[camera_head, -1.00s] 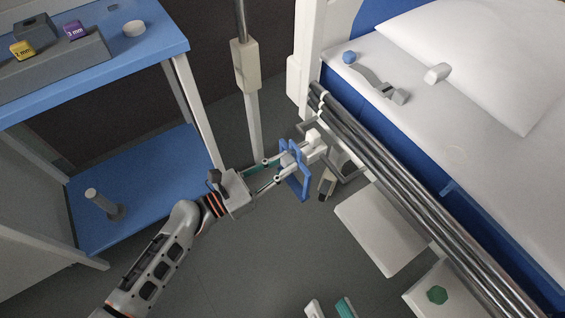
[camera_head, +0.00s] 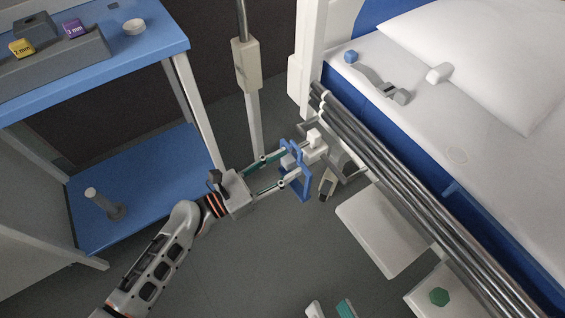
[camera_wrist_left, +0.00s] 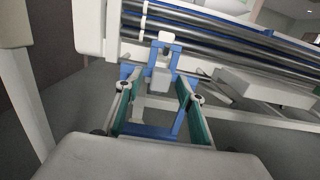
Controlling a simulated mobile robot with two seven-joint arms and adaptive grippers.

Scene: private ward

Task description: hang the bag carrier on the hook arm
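The blue bag carrier (camera_head: 301,186) is an open frame beside the bed's side rail. It also shows in the left wrist view (camera_wrist_left: 150,131). Its upper part meets the pale hook arm (camera_head: 315,149), which juts out near the rail; I cannot tell exactly how it bears on it. My left gripper (camera_head: 275,172) is at the carrier, its teal fingers spread on either side. In the left wrist view, gaps show between the fingers (camera_wrist_left: 160,112) and the carrier's grey middle block. My right gripper (camera_head: 331,309) shows only fingertips at the bottom edge, apart and empty.
The bed's metal rail (camera_head: 400,190) runs down the right. A pale pole (camera_head: 247,70) stands behind my left gripper. A blue two-shelf cart (camera_head: 150,55) is at left. The floor below the carrier is clear.

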